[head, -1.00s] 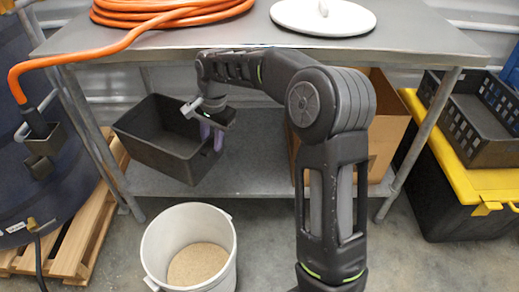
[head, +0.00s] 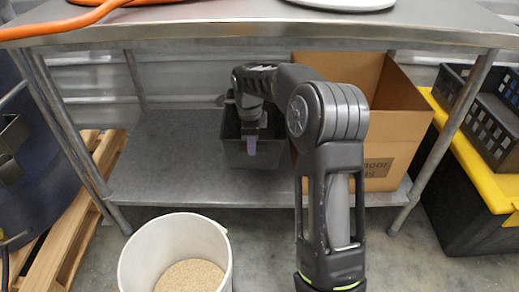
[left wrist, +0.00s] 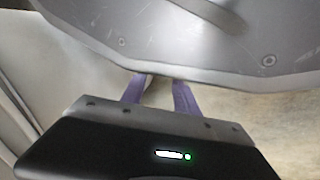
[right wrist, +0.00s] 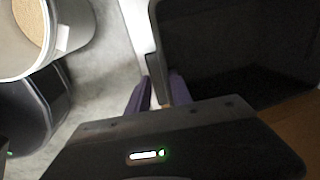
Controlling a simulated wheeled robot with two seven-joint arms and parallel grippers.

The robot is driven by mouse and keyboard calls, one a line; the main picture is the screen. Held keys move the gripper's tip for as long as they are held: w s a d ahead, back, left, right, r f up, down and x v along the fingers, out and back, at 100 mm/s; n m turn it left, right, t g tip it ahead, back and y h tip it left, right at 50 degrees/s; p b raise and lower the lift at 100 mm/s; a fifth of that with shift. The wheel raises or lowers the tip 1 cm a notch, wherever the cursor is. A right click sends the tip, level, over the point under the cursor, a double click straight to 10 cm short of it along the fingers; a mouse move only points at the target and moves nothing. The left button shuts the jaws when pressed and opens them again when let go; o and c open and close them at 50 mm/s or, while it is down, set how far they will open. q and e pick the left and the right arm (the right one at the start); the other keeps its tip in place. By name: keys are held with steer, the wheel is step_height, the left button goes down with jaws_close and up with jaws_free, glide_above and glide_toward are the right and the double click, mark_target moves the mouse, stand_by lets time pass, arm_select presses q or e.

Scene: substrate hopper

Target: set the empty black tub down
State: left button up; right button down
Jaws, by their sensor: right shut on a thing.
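The empty black tub (head: 234,152) is under the steel table, over the lower shelf (head: 160,160), beside the cardboard box. It looks about level. I cannot tell whether its base touches the shelf. My right gripper (head: 251,146) is shut on the tub's near wall. In the right wrist view the tub (right wrist: 235,50) shows its dark inside, with its wall between the purple fingers (right wrist: 160,92). My left gripper (left wrist: 160,90) shows only in its wrist view, its purple fingers apart with nothing between them. My right arm hides part of the tub.
An open cardboard box (head: 400,120) stands on the shelf to the tub's right. The shelf's left part is bare. A white bucket of grain-like material (head: 135,262) stands on the floor in front. A yellow-lidded black bin (head: 465,200) is at right, a wooden pallet (head: 60,235) at left.

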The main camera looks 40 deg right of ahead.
steer(key=shift+f+b, duration=1.2)
steer(key=shift+f, duration=1.3)
step_height(320, 180, down, 5)
steer(key=shift+r+b, duration=0.1)
steer(key=shift+b, duration=1.1)
steer(key=c, duration=1.1)
jaws_free()
steer(key=shift+c, duration=0.2)
